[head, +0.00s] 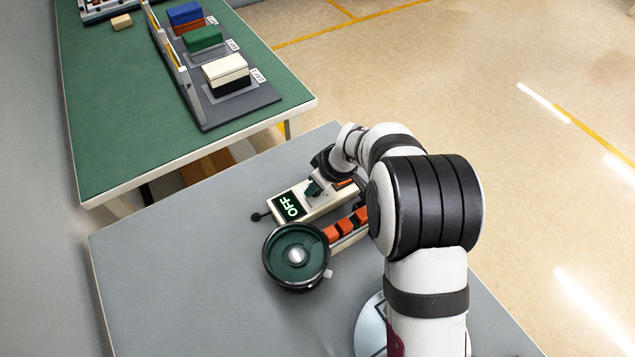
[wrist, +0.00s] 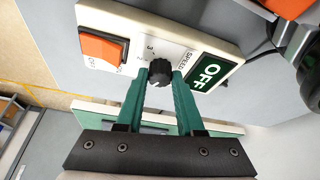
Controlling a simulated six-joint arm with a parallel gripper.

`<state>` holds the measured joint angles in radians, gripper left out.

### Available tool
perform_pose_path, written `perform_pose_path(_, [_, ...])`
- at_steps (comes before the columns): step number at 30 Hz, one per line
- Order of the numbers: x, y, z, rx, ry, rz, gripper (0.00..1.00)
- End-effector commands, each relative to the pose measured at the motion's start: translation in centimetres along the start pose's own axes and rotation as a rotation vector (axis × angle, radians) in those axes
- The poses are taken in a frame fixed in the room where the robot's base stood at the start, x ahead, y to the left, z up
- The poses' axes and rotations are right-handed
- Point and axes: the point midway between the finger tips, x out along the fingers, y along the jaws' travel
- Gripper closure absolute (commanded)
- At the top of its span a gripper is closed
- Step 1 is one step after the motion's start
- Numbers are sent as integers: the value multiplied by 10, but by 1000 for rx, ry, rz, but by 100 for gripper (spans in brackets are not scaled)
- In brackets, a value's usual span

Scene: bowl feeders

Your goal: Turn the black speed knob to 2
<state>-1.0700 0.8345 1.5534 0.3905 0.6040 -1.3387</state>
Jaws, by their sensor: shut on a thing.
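The black speed knob (wrist: 159,80) sits on the white control box (wrist: 130,18), with a white pointer mark on its face and the digit 3 printed beside it. Other dial marks are partly hidden, and I cannot tell exactly where the pointer stands. My gripper (wrist: 160,74) has its two green fingers closed on the knob's sides. In the head view my gripper (head: 314,188) is over the control box (head: 324,207), and the knob is hidden there. The box's display (wrist: 211,72) reads OFF, also in the head view (head: 290,206).
An orange rocker switch (wrist: 103,47) is on the same box. The dark bowl feeder (head: 270,272) stands in front of the box, with orange blocks (head: 345,225) on a track beside it. A green-topped table (head: 120,130) with coloured blocks stands behind. The grey table (head: 180,265) is clear at left.

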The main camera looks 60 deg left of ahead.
Motion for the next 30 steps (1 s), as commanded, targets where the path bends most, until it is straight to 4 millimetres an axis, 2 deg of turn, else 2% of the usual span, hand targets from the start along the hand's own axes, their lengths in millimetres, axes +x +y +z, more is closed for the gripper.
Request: perform_pose_path(30, [1,-6,-3,844,-1,352,100])
